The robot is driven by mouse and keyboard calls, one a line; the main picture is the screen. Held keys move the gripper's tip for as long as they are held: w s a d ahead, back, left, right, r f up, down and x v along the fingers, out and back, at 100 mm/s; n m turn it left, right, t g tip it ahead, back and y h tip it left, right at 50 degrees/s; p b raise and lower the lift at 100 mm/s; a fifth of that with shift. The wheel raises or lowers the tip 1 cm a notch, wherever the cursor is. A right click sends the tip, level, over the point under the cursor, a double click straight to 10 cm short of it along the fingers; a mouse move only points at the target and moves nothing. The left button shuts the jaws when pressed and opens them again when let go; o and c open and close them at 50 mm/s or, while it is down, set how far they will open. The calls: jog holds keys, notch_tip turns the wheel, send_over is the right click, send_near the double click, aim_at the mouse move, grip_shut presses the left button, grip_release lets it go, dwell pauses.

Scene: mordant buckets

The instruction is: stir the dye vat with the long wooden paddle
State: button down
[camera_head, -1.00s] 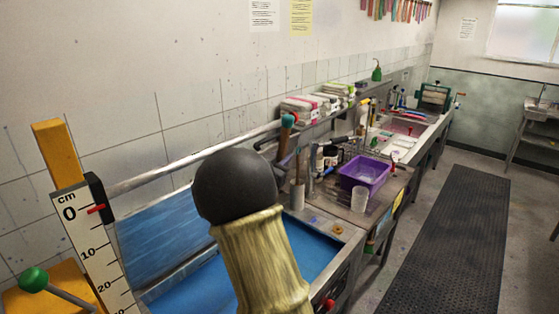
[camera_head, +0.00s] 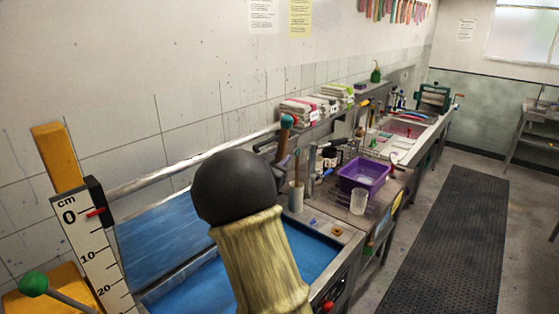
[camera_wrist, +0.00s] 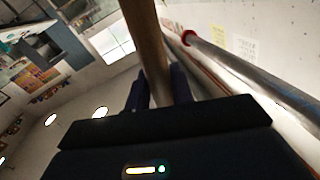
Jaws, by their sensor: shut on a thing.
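The dye vat (camera_head: 350,242), a steel tub of blue liquid, is in the lower middle of the head view. My dark round joint and beige sleeve hide part of it. The long paddle's wooden shaft (camera_wrist: 146,35) rises between my fingers in the wrist view. My gripper (camera_wrist: 160,92) is shut on it. In the head view, a brown wooden shaft (camera_head: 282,143) shows beyond my arm, by the far end of the rail. The paddle's lower end is hidden, so I cannot tell whether it is in the dye.
A steel rail (camera_head: 190,160) with a red end runs above the vat. A cm scale (camera_head: 88,240) stands at the left. A purple basket (camera_head: 364,175) and a clear cup (camera_head: 358,202) sit on the bench past the vat. The floor with a dark mat (camera_head: 440,240) is clear.

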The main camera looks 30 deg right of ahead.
notch_tip(320, 180, up, 11)
jog(key=p, duration=0.7)
jog(key=shift+f+p, duration=0.2)
jog(key=shift+p, duration=0.1)
jog(key=shift+f, duration=0.2)
